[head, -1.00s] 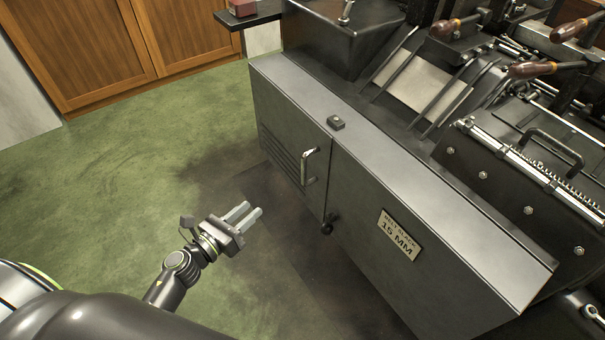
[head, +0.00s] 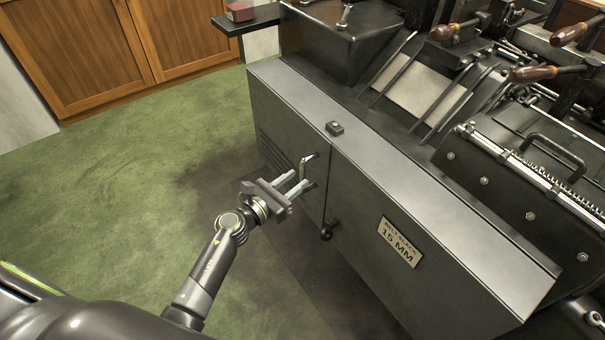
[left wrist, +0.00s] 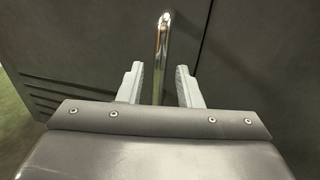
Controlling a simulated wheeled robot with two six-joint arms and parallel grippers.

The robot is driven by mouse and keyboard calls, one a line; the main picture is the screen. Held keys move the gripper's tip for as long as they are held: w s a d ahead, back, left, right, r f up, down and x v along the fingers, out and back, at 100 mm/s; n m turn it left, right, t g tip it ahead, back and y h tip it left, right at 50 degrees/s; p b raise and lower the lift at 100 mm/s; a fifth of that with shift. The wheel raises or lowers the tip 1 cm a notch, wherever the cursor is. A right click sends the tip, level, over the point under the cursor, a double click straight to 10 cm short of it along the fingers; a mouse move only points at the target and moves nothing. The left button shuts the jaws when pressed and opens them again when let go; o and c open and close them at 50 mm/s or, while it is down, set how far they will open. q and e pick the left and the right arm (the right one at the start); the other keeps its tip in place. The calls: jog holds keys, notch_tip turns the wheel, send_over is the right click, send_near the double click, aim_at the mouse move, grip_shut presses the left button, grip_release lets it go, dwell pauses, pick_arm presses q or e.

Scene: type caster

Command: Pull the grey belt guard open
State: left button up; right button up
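The grey belt guard (head: 284,143) is the louvred door panel at the left end of the dark machine's front. It looks shut, flush with the panel beside it. Its shiny vertical handle (head: 305,166) is near the door's right edge; it also shows in the left wrist view (left wrist: 161,60). My left gripper (head: 299,181) is open at the handle. In the left wrist view its two fingertips (left wrist: 160,72) stand on either side of the handle bar, with a gap on both sides. The handle's lower end is hidden behind the gripper body there. My right gripper is not in view.
A black knob (head: 328,229) sits low by the door's seam. A small latch block (head: 334,128) lies on the top ledge. Green floor (head: 130,180) is clear to the left.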

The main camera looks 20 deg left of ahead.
aim_at(301, 177)
pick_arm(q)
jog(key=shift+x, duration=1.8)
grip_shut()
